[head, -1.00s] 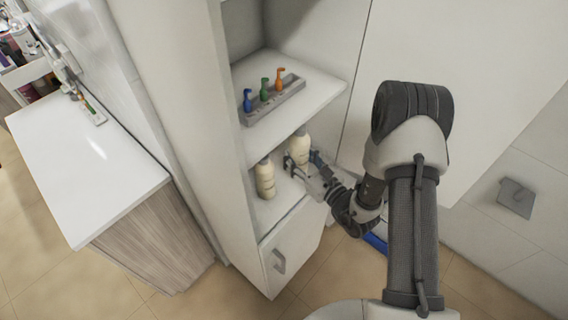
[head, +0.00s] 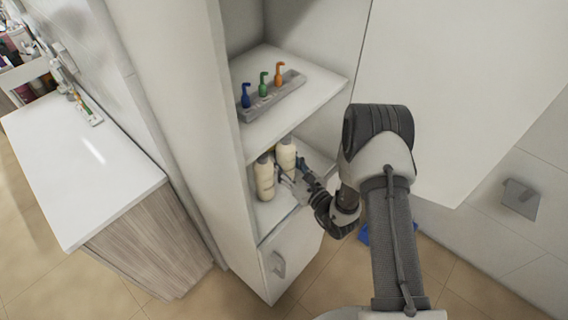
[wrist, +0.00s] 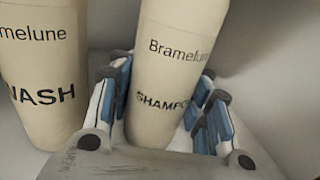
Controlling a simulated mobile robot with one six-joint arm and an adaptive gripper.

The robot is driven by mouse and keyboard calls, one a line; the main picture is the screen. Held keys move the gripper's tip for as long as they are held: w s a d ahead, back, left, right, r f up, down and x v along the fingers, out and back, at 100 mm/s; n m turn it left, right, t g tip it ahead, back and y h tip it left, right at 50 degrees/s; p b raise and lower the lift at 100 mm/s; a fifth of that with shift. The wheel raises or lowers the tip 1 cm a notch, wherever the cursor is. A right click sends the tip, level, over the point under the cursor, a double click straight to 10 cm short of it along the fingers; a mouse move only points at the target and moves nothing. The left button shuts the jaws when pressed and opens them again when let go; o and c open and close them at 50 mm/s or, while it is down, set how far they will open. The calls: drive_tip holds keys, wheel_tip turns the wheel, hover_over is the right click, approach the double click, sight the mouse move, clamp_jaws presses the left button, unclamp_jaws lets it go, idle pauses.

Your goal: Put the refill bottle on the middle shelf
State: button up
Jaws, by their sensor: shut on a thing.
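A cream bottle marked "SHAMPOO" (head: 286,157) is between the fingers of my gripper (wrist: 165,88), which is shut on it; the label also shows in the wrist view (wrist: 172,60). It is upright in the head view, over the lower open shelf (head: 274,213) of the tall white cabinet. I cannot tell whether its base touches the shelf. A second cream bottle, marked "WASH" (head: 264,180), stands close to its left and also shows in the wrist view (wrist: 40,75). My gripper reaches in from the right.
The shelf above (head: 315,95) bears a grey rack (head: 272,98) with blue, green and orange pump tops. The cabinet's side wall (head: 190,120) stands left of the bottles. A closed drawer front (head: 292,258) lies below. A white-topped counter (head: 85,165) is at left.

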drive_tip(key=shift+f, duration=0.1)
drive_tip(key=o, duration=1.3)
drive_tip(key=shift+o, duration=0.2)
drive_tip(key=shift+r, duration=0.2)
drive_tip(key=p+v, duration=0.1)
drive_tip(key=v, duration=1.1)
drive_tip(key=shift+p, duration=0.35)
